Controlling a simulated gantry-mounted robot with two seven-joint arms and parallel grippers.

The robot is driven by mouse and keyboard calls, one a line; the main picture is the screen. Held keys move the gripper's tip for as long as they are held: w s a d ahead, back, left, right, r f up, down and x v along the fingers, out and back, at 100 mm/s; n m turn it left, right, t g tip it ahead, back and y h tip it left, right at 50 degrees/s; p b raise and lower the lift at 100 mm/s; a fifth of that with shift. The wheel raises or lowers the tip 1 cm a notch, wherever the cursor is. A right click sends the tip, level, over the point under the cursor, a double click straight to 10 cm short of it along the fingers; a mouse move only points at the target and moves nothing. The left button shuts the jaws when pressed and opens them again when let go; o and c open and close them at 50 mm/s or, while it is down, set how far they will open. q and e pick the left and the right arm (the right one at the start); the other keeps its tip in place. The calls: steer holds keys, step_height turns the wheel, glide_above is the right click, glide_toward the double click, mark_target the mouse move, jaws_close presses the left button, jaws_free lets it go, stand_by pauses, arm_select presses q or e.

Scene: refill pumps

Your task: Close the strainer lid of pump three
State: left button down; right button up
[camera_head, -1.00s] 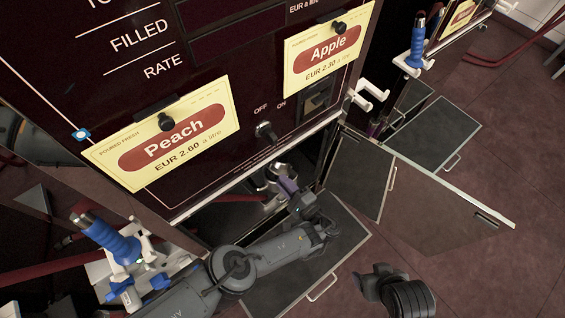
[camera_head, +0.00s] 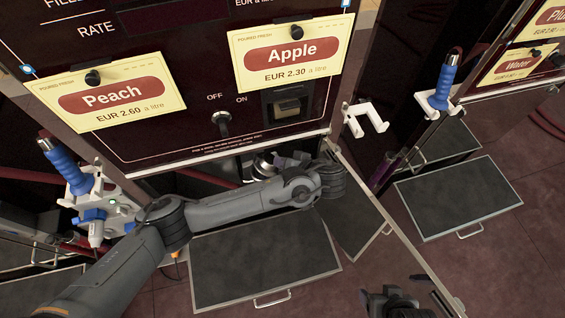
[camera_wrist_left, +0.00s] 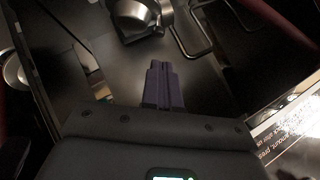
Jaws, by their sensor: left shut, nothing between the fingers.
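My left gripper (camera_wrist_left: 162,85) is shut and empty, its dark purple fingers together in the left wrist view. In the head view my left gripper (camera_head: 290,161) reaches into the opening under the Peach and Apple panel, partly hidden by my wrist. A shiny round metal fitting (camera_wrist_left: 132,17), perhaps the strainer, lies ahead of the fingertips, apart from them. It also shows in the head view (camera_head: 263,166), beside the gripper. I cannot tell the state of its lid or the pump's number. My right gripper (camera_head: 392,298) is low at the bottom right, away from the pump, its fingers unclear.
An open cabinet door (camera_head: 395,222) stands nearly edge-on to the right of the opening. A blue-handled nozzle (camera_head: 68,165) hangs at the left. A bent metal bar (camera_wrist_left: 196,38) is near the fitting.

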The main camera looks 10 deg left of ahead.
arm_select(q)
steer(key=b, duration=0.5)
glide_toward(259, 154)
steer(key=x, duration=0.4)
steer(key=shift+f, duration=0.1)
steer(key=shift+w+a+f, duration=0.3)
steer(key=shift+a+f, duration=0.1)
steer(key=shift+a, duration=0.15)
arm_select(e)
steer(key=shift+d+f, duration=0.2)
steer(key=shift+f, duration=1.25)
steer(key=shift+d+f, duration=0.15)
steer(key=shift+f, duration=1.3)
steer(key=shift+a, duration=0.1)
